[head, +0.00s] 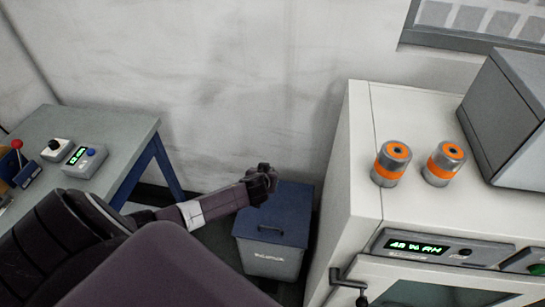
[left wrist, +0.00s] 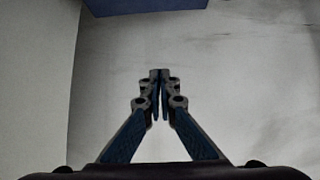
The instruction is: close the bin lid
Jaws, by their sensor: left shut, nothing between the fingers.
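The bin (head: 272,262) is a grey box with a label on its front, standing on the floor between the bench and the white cabinet. Its blue lid (head: 290,212) lies over the top and looks flat, with a dark handle near the front edge. My left gripper (head: 265,176) is above the lid's back left part in the head view; whether it touches the lid cannot be told. In the left wrist view the gripper (left wrist: 160,76) has its fingertips together, with nothing between them. My right gripper is out of view.
A white cabinet (head: 358,150) stands close right of the bin, with two orange-banded metal cylinders (head: 392,164) and a grey box on top. A bench (head: 115,125) with small devices stands at left. The wall is behind. A blue surface (left wrist: 145,4) crosses the wrist view's top edge.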

